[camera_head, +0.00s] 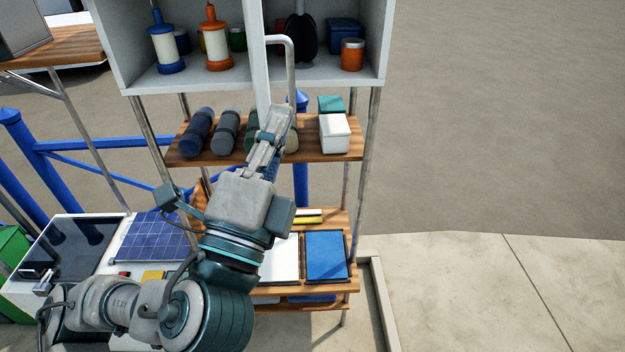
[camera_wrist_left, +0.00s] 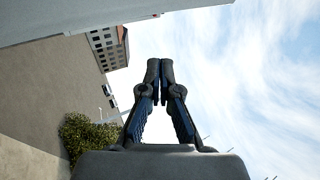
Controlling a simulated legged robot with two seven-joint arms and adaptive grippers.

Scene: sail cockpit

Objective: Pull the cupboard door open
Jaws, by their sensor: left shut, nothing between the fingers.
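The white cupboard (camera_head: 118,45) fills the top of the head view, with its inside showing on both sides of a pale upright panel. This panel looks like the cupboard door (camera_head: 256,60), seen nearly edge-on and standing out from the front. A grey bar handle (camera_head: 291,75) is on its right side. My left gripper (camera_head: 275,118) is just below the handle's lower end; I cannot tell whether it touches the door. In the left wrist view its fingers (camera_wrist_left: 160,65) are shut together with nothing between them. My right gripper is not in view.
Bottles (camera_head: 215,40) and an orange jar (camera_head: 352,55) stand in the cupboard. Rolled bundles (camera_head: 197,130) and a white box (camera_head: 334,132) lie on the wooden shelf (camera_head: 312,157) below. Blue railings (camera_head: 90,146) stand at left. The floor at right is clear.

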